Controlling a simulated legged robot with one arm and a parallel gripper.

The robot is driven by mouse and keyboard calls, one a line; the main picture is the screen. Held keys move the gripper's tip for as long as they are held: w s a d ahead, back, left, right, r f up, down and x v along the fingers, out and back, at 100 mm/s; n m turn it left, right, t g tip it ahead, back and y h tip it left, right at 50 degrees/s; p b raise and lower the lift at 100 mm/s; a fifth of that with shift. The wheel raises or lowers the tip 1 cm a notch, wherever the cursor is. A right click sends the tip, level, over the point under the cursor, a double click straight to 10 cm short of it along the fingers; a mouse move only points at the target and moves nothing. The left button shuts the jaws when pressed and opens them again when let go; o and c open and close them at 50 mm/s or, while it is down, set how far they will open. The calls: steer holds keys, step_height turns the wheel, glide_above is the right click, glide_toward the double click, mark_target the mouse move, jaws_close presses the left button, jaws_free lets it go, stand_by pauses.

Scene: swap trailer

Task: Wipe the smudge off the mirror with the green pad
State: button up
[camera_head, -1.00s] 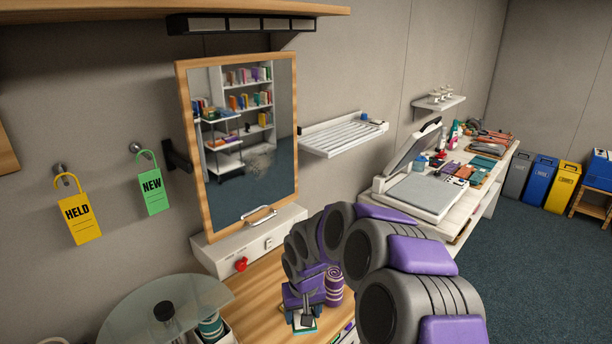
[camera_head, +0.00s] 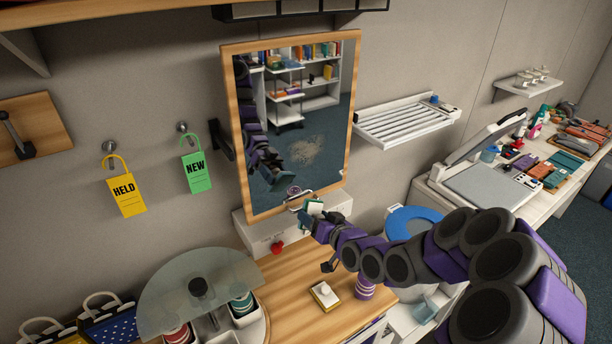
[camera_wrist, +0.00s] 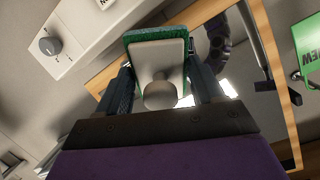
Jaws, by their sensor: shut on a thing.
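The mirror (camera_head: 270,130) hangs on the wall in a wooden frame. A pale speckled smudge (camera_head: 306,151) shows on its lower right part. My gripper (camera_head: 308,212) is at the mirror's lower edge, below the smudge. It is shut on the green pad (camera_head: 316,206). In the wrist view the green pad (camera_wrist: 130,40) has a white back with a round knob, held between the two fingers (camera_wrist: 160,85). The pad's green face points away from the wrist. I cannot tell whether the pad touches the mirror frame. My arm also shows reflected in the mirror.
A wooden counter (camera_head: 290,285) below holds a yellow-edged pad with a white knob (camera_head: 325,295) and a purple roll (camera_head: 364,286). A box with a red knob (camera_head: 277,248) sits under the mirror. A round glass shelf (camera_head: 170,290) is left; a slatted white rack (camera_head: 400,125) is right.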

mark_target(288, 162)
steer(key=r+t+p, duration=0.1)
steer(key=r, duration=0.3)
steer(key=r+t+y+p, duration=0.1)
steer(key=r, duration=0.2)
steer(key=s+r+m+t, duration=0.1)
steer(key=r, duration=0.3)
steer(key=shift+a+r+t+p, duration=0.15)
steer(key=shift+r+t+p, duration=0.15)
steer(key=shift+t+p, duration=0.1)
steer(key=p+x, duration=0.1)
steer(key=x, duration=0.1)
steer(key=p+x, duration=0.1)
steer(key=x, duration=0.1)
steer(key=a+p+x, duration=0.1)
steer(key=x, duration=0.1)
steer(key=shift+s+a+r, duration=0.15)
steer(key=shift+s+r, duration=0.05)
steer(key=shift+r, duration=0.1)
steer(key=shift+a, duration=0.45)
steer(key=shift+d, duration=0.4)
steer(key=shift+w+a, duration=0.1)
steer(key=shift+w, duration=0.1)
steer(key=shift+w+a+f, duration=0.1)
steer(key=shift+w+a, duration=0.15)
steer(key=shift+a, duration=0.25)
